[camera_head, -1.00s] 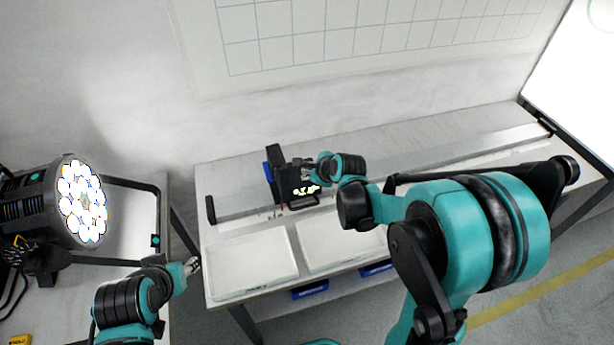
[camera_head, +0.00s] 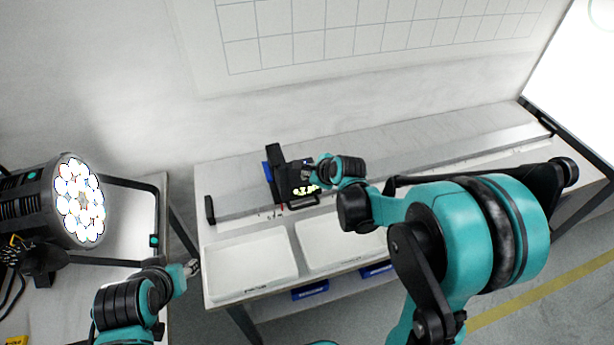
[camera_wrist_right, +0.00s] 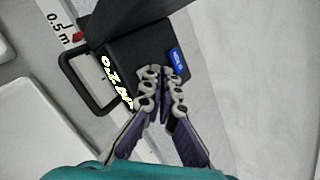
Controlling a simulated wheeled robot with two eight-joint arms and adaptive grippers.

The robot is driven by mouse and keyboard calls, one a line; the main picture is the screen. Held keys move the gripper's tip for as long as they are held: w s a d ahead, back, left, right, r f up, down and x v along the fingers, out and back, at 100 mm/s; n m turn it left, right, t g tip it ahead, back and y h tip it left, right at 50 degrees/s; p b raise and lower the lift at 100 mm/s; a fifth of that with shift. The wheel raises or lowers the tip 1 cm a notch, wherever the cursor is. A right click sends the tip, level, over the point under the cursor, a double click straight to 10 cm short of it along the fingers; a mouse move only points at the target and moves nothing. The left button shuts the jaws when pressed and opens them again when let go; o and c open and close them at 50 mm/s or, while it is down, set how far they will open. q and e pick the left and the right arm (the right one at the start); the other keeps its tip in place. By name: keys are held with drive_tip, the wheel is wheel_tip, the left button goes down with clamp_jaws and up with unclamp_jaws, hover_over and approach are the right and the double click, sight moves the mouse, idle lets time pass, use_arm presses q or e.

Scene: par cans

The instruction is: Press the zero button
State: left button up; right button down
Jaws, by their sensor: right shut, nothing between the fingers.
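A black measuring head with a lit yellow-green display (camera_head: 306,190) stands on the rail of the table. In the right wrist view its display (camera_wrist_right: 118,82) faces left, and a blue button (camera_wrist_right: 179,62) with small white lettering, too small to read surely, sits on its black face. My right gripper (camera_wrist_right: 161,82) is shut and empty, its fingertips over that face, just short of the blue button in the picture. Contact cannot be told. The same gripper (camera_head: 309,170) is at the head's upper right in the head view. My left gripper (camera_head: 192,267) is far left, its fingers too small to judge.
Two white trays (camera_head: 248,294) lie along the table's front. A long metal rail (camera_head: 450,160) runs across the table. A par can light (camera_head: 78,200) stands on the left table. A black handle loop (camera_wrist_right: 72,75) sticks out beside the display.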

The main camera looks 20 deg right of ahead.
drive_tip(key=shift+f, duration=0.2)
drive_tip(key=shift+r, duration=0.15)
idle(0.3)
drive_tip(key=shift+r+p, duration=0.5)
drive_tip(key=shift+r, duration=0.2)
wheel_tip(320, 180, up, 5)
drive_tip(key=p, duration=0.4)
idle(0.8)
